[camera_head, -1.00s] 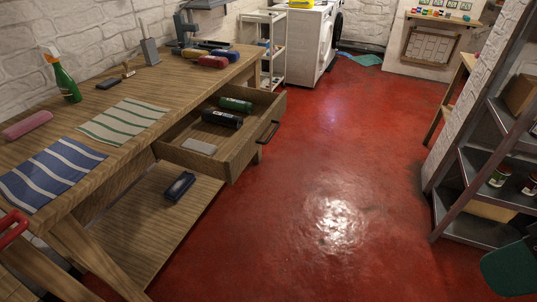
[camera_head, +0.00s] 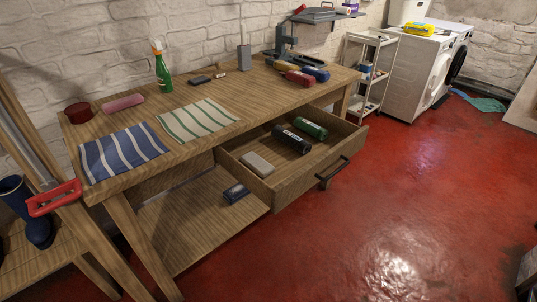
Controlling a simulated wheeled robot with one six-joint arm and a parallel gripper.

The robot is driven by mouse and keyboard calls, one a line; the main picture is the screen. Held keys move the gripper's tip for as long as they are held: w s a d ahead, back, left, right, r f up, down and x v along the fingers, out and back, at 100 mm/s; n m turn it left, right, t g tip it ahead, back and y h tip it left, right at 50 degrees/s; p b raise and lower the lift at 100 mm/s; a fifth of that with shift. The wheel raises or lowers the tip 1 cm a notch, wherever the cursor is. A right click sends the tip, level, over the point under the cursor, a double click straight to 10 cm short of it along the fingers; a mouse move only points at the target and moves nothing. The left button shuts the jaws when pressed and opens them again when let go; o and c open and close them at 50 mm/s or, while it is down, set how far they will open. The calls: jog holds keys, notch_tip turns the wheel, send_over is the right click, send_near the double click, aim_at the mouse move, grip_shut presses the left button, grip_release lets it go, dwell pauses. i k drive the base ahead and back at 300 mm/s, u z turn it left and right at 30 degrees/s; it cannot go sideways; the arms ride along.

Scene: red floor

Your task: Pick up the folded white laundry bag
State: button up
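I cannot make out a folded white laundry bag for certain in this view. A small pale, flat block (camera_head: 257,164) lies in the open drawer (camera_head: 283,192) of the wooden workbench, but I cannot tell what it is. My gripper is not in view.
The drawer also holds a black bottle (camera_head: 291,139) and a green one (camera_head: 311,128). A white cart (camera_head: 369,72) and a white washing machine (camera_head: 426,72) stand beyond. A red-handled tool (camera_head: 54,198) is at the left. Red floor (camera_head: 400,215) is clear at right.

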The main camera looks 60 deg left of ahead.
aim_at(254, 162)
jog(key=u, duration=0.35)
jog(key=i, duration=1.05)
jog(key=u, duration=1.4)
jog(key=i, duration=0.7)
jog(key=u, duration=0.9)
